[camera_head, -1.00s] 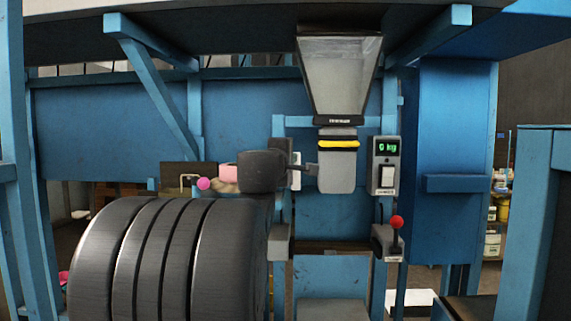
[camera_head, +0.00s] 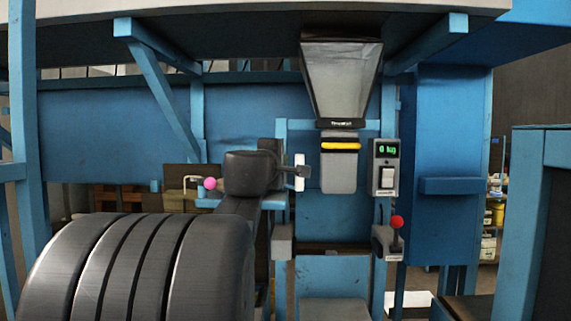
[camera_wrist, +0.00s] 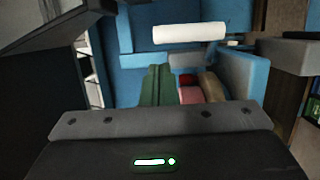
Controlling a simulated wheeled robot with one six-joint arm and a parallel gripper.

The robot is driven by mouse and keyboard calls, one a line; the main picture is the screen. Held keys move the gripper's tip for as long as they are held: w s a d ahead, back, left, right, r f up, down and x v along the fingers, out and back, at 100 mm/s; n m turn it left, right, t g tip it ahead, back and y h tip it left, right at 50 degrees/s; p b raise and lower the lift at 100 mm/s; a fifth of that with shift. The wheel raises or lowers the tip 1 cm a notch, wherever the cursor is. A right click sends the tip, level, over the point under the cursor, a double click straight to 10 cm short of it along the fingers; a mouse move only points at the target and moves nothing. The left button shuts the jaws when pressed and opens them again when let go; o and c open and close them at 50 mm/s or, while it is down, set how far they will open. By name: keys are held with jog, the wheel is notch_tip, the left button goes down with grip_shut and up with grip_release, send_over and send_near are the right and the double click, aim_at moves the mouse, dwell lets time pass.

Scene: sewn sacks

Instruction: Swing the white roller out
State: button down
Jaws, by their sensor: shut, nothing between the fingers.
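The white roller (camera_wrist: 190,33) lies level across the upper middle of the wrist view, in front of blue framework. In the head view an upright white piece (camera_head: 299,172) stands close beside my gripper (camera_head: 304,171); I cannot tell for sure that it is the same roller. My gripper is shut and empty, pointing right at the end of the dark wrist. It appears at or in front of the white piece; whether they touch is unclear. The fingertips are hard to make out in the wrist view.
A hopper (camera_head: 341,80) with a yellow-banded spout (camera_head: 340,146) hangs right of my gripper. A scale display (camera_head: 386,150) and red-knobbed lever (camera_head: 397,222) stand farther right. Green (camera_wrist: 157,86) and pink (camera_wrist: 191,96) bundles lie below the roller. Blue posts and beams surround everything.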

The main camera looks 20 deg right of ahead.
jog(key=s+a, duration=0.1)
jog(key=s, duration=0.7)
jog(key=shift+a, duration=0.15)
jog(key=shift+w+f, duration=0.1)
